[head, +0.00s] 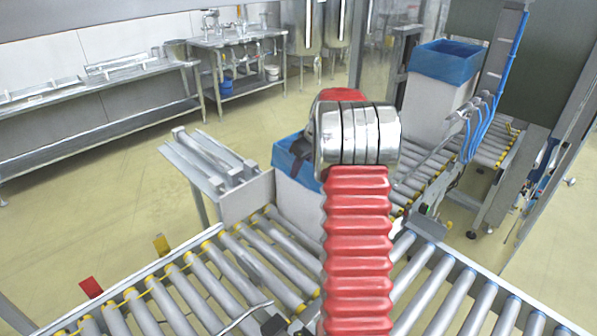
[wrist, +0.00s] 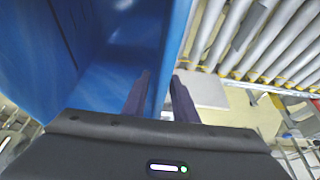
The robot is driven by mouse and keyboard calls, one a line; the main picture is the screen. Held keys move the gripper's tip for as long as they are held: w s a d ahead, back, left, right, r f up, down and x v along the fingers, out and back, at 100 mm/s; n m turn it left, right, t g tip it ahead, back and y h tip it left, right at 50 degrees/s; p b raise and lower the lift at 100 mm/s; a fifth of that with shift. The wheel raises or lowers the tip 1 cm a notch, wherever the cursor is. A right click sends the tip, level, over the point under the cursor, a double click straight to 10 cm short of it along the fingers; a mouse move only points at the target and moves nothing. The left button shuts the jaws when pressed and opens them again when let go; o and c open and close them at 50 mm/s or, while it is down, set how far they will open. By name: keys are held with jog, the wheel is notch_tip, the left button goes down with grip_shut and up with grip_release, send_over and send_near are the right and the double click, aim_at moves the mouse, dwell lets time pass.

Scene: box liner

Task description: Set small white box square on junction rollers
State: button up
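A white box (head: 290,205) with a blue liner (head: 288,158) stands behind my arm in the head view, at the junction rollers, its right part hidden by the arm. I cannot tell whether it sits square. The wrist view shows the blue liner (wrist: 125,35) large, filling the left half. My gripper (wrist: 158,90) is at its edge, with one dark finger over the blue inside and the other outside the rim. The fingers stand apart, with the lined wall seen between them. In the head view the fingers are mostly hidden behind the wrist.
A taller white box (head: 432,105) with a blue liner stands farther back on the right conveyor. Roller conveyors (head: 215,285) run in front on both sides. A metal guide frame (head: 213,165) stands left of the near box. Blue hoses (head: 485,105) hang at the right.

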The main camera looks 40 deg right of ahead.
jog(key=v, duration=1.2)
jog(key=shift+s+r, duration=0.15)
jog(key=shift+r, duration=0.05)
